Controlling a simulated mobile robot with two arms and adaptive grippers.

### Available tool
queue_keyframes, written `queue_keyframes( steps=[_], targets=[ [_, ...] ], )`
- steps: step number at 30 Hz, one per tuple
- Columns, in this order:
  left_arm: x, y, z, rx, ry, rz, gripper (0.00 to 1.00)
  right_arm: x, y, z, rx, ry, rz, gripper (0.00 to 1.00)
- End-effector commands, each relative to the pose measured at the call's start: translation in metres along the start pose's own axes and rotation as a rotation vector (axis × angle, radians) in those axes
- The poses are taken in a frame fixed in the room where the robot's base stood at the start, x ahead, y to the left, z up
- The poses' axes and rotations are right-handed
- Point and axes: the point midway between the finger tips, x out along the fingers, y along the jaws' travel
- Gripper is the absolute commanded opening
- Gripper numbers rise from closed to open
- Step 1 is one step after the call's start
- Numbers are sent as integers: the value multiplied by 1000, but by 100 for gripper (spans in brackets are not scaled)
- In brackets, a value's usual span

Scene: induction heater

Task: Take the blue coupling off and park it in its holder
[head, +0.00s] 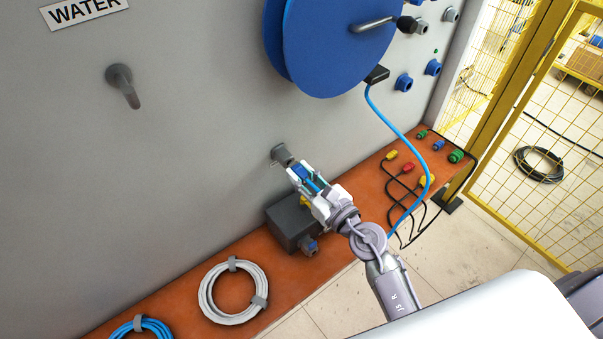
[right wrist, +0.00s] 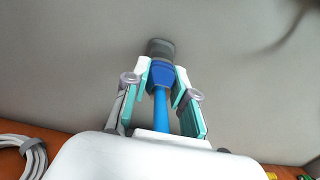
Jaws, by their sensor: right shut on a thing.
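The blue coupling (right wrist: 161,76) sits between the teal-padded fingers of my right gripper (head: 304,176) in the right wrist view. The gripper is shut on it. A blue hose (right wrist: 160,108) runs from the coupling back toward the wrist. The coupling's front end meets a dark grey fitting (right wrist: 160,48) on the grey wall. This fitting also shows in the head view (head: 281,154), just beyond the fingertips. I cannot tell whether the coupling is locked on it or only touching. My left gripper is not in view.
A grey box (head: 288,222) stands on the orange shelf (head: 200,330) below the gripper. A blue hose reel (head: 335,45) hangs above. Coiled white cable (head: 233,290) and small coloured connectors (head: 408,167) lie on the shelf. A yellow fence (head: 540,120) stands at the right.

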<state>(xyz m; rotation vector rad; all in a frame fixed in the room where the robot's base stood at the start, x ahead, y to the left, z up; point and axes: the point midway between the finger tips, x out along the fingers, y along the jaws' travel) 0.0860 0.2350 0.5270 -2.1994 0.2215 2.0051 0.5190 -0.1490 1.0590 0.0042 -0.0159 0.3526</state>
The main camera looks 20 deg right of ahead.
Motion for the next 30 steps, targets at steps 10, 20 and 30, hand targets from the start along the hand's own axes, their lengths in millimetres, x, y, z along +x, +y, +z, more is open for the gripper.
queue_keyframes(
  steps=[10,20,30],
  targets=[
    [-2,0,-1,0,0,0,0,0,0,0,0,0,1,0],
    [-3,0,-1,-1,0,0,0,3,0,1,0,-1,0,0],
    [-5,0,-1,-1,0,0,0,10,0,0,0,0,0,0]
  ],
)
